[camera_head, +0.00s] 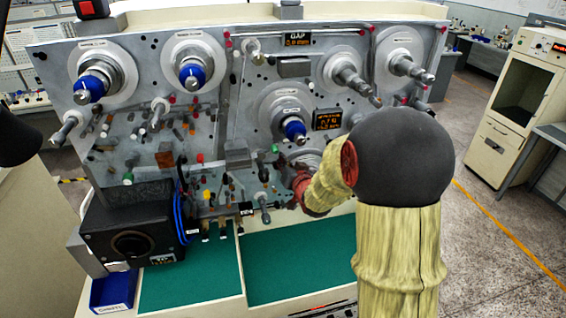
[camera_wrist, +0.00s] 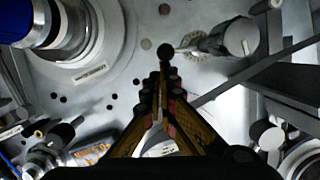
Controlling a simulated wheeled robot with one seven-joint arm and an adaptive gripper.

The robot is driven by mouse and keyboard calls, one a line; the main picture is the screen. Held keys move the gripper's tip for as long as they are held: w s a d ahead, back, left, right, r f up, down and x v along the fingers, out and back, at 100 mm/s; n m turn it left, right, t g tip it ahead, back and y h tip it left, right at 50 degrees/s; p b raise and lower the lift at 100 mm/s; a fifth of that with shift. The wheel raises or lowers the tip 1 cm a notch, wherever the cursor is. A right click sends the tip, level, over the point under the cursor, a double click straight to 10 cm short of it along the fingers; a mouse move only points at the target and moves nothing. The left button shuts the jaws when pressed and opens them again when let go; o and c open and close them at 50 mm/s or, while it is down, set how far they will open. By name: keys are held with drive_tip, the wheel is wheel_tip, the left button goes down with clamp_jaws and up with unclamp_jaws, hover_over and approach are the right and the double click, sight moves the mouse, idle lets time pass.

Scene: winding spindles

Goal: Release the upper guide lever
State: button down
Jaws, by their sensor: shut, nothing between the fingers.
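In the wrist view, a small dark ball knob (camera_wrist: 165,51) sits on a thin light arm that runs right to a round labelled pivot plate (camera_wrist: 207,42) on the grey panel. This looks like the upper guide lever, though no readable label confirms it. My gripper (camera_wrist: 167,78) is shut and empty. Its fingertips point at the panel just below the knob in the picture. I cannot tell whether they touch it. In the head view, my sleeved arm hides part of the panel, and the fingers cannot be made out there.
The upright panel (camera_head: 235,100) carries several protruding spindles, including a blue-capped spindle (camera_head: 192,74). In the wrist view, a large blue-ended spindle (camera_wrist: 30,22) stands at upper left and a round post (camera_wrist: 241,38) at right. A black box (camera_head: 130,240) and green mats (camera_head: 300,262) lie below.

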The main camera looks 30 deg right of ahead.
drive_tip(key=shift+d+f, duration=0.1)
drive_tip(key=shift+f, duration=0.1)
wheel_tip(320, 180, down, 6)
drive_tip(key=a+m+t+y+b, duration=0.1)
drive_tip(key=m+y+b, duration=0.1)
drive_tip(key=m+b, duration=0.4)
drive_tip(key=shift+w+a+f+m+t, duration=0.2)
drive_tip(key=shift+m+t, duration=0.2)
drive_tip(key=shift+m, duration=0.5)
drive_tip(key=shift+f+b, duration=0.1)
drive_tip(key=shift+b, duration=0.25)
